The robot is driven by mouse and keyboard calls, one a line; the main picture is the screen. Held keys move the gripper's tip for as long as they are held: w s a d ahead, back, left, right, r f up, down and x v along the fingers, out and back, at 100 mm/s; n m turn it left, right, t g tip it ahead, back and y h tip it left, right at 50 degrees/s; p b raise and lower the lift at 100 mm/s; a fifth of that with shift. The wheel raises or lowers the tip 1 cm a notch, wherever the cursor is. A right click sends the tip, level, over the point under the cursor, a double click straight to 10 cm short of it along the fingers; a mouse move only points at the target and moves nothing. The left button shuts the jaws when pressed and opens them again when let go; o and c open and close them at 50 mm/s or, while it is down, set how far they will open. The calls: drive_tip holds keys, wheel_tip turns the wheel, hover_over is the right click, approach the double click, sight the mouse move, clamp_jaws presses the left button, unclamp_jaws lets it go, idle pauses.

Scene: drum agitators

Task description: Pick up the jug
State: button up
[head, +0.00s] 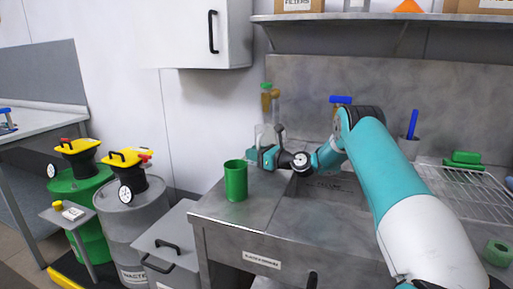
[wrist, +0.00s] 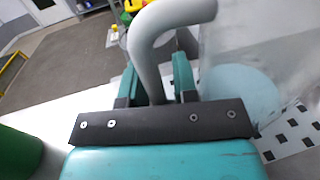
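The jug (head: 262,133) is clear with a grey handle, and stands at the back left of the grey counter. In the wrist view its clear body (wrist: 265,50) fills the right side, with a pale blue round area low inside it. The thick grey handle (wrist: 152,62) passes between the two teal fingers of my gripper (wrist: 155,85). A gap shows between the handle and the right finger, so the gripper looks open around the handle. In the head view my gripper (head: 265,157) is beside the jug, partly covering its lower part.
A green cup (head: 235,181) stands on the counter front left of my gripper, close by in the wrist view (wrist: 18,155). A sink (head: 330,190) lies under my arm. Bottles (head: 269,98) stand behind the jug. A shelf (head: 380,17) and cabinet (head: 195,35) are above.

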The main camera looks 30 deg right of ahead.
drive_tip(key=shift+d, duration=0.1)
drive_tip(key=shift+a, duration=0.3)
clamp_jaws()
drive_tip(key=shift+r, duration=0.25)
